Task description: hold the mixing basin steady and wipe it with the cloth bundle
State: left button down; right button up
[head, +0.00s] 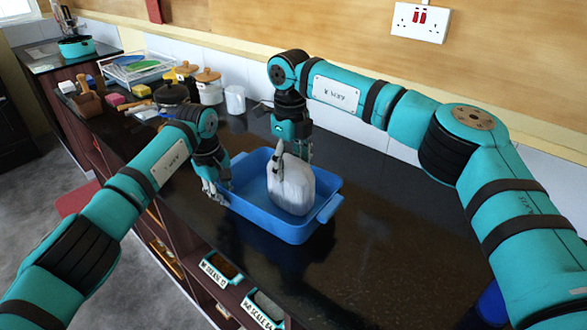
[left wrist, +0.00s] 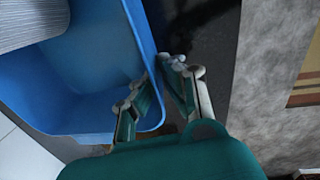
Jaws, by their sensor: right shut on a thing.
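The blue mixing basin (head: 262,223) stands on the dark counter, and its wall fills much of the left wrist view (left wrist: 90,85). The whitish-grey cloth bundle (head: 291,186) is inside the basin, towards its right side. My right gripper (head: 280,165) reaches down from above and is shut on the bundle's top. My left gripper (head: 217,190) is at the basin's left end. In the left wrist view, its fingers (left wrist: 155,85) straddle the basin's rim; whether they press on it is unclear. The bundle shows partly at the upper left there (left wrist: 35,18).
A black pot (head: 172,96), lidded jars (head: 208,86), a white mug (head: 235,99) and a dish rack (head: 135,68) stand behind to the left. The counter (head: 400,240) right of the basin is clear. Its front edge lies close to the basin.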

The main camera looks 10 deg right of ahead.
jog(key=shift+r, duration=3)
pick_arm(q)
jog(key=c, duration=1.4)
grip_release()
notch_tip(320, 180, up, 12)
jog(key=s+a, duration=0.1)
jog(key=shift+a, duration=0.15)
